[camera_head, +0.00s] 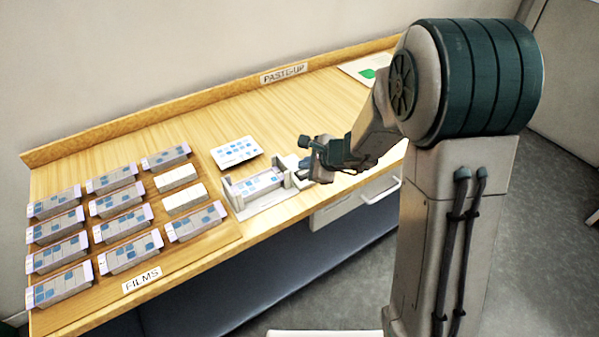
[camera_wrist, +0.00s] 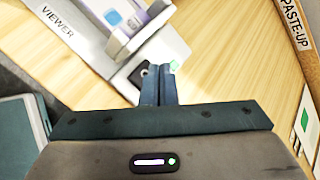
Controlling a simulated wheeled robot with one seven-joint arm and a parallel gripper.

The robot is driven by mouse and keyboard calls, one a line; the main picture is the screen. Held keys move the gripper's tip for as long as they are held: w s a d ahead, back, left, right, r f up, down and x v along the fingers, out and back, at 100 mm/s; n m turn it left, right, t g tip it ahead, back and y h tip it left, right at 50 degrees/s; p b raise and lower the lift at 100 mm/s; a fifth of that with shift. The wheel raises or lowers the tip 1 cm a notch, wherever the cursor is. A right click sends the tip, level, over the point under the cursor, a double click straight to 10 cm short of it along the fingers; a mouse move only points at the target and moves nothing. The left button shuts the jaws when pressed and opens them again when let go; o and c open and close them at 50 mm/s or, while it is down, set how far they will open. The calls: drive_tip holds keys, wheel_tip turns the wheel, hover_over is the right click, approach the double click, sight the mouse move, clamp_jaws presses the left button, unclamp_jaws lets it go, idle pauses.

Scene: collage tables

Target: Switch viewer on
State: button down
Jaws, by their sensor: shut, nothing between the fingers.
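The viewer (camera_head: 240,205) is a pale box on the table with a blue-squared film (camera_head: 258,184) in it. In the wrist view the viewer (camera_wrist: 88,48) carries a VIEWER label, and part of the film (camera_wrist: 130,22) shows at the top. A dark switch (camera_wrist: 137,78) sits at the viewer's near end, partly hidden by my fingers. My gripper (camera_head: 307,161) is shut and empty at the right end of the viewer. In the wrist view my gripper (camera_wrist: 160,70) has its tips right beside the switch; I cannot tell whether they touch it. A small green patch (camera_wrist: 173,67) shows by the tips.
Several films (camera_head: 120,225) lie in rows on the left board, with two plain white blocks (camera_head: 180,188) among them. A card with blue squares (camera_head: 236,152) lies behind the viewer. A PASTE-UP label (camera_head: 284,73) is on the back ledge. Clear wood lies behind my gripper.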

sight(306, 175)
wheel_tip(306, 175, up, 6)
drive_tip(key=p, duration=0.4)
